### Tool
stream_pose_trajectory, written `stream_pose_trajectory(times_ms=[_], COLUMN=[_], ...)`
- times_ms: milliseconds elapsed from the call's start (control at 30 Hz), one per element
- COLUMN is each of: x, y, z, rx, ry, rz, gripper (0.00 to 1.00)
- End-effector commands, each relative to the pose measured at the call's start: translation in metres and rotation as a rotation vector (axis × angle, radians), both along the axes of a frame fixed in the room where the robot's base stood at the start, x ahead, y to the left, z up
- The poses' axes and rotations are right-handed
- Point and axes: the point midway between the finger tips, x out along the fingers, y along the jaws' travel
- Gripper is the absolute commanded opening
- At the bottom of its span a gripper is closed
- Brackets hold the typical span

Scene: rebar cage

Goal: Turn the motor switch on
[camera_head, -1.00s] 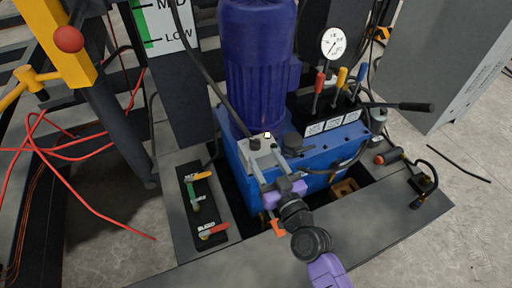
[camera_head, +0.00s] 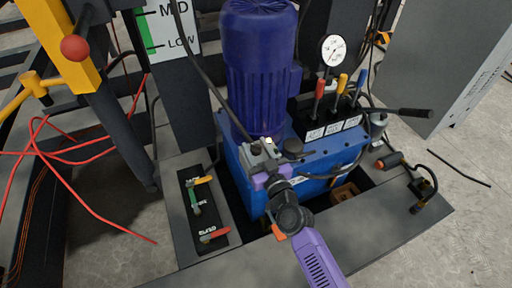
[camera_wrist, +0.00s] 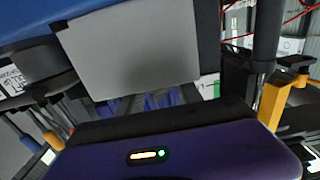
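The motor switch box (camera_head: 256,147) is a small grey box at the foot of the dark blue motor (camera_head: 262,75), on the blue hydraulic unit. In the head view my gripper (camera_head: 261,156) is right at the box, its fingers reaching up to its front. They hide most of its face, so I cannot make out the switch's position. In the wrist view a large grey surface (camera_wrist: 135,50), probably the box, fills the upper middle, close to my gripper (camera_wrist: 155,100). The fingers look apart, with blue showing between them. I see nothing held. Contact with the switch is unclear.
Red, yellow and blue levers (camera_head: 341,88) and a round gauge (camera_head: 333,50) stand right of the motor. A black hose (camera_head: 207,75) passes left of it. A valve panel (camera_head: 203,207) lies at left. Red cables (camera_head: 75,155) run over the floor.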

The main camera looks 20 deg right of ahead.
Motion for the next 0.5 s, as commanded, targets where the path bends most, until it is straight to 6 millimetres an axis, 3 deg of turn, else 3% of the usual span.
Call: stream_pose_trajectory(times_ms=[33, 200, 500], x=[-0.0001, -0.0002, -0.0003], y=[0.0, 0.0, -0.0001], z=[0.0, 0.0, 0.0025], rx=[0.0, 0.0, 0.001], ry=[0.0, 0.0, 0.002], rz=[0.0, 0.0, -0.016], gripper=[0.29, 0.0, 0.0])
